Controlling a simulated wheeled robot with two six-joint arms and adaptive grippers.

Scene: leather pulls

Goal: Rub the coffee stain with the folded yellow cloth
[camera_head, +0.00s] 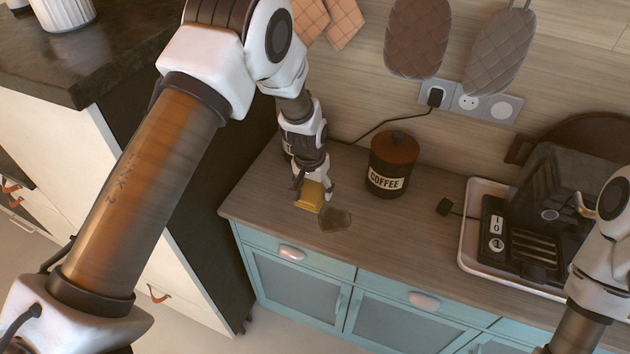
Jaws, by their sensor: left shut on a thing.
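My left gripper (314,190) is shut on the folded yellow cloth (309,197), just above or on the wooden counter (262,192). The dark brown coffee stain (336,220) lies on the counter just right of and in front of the cloth. The cloth's edge is close to the stain; I cannot tell whether it touches the counter.
A dark coffee canister (388,166) with a red-brown lid stands right of the gripper. A black coffee machine (545,205) sits on a white tray (467,262) at the right. The counter's front edge runs close to the stain. Sockets (468,102) and mitts hang on the wall.

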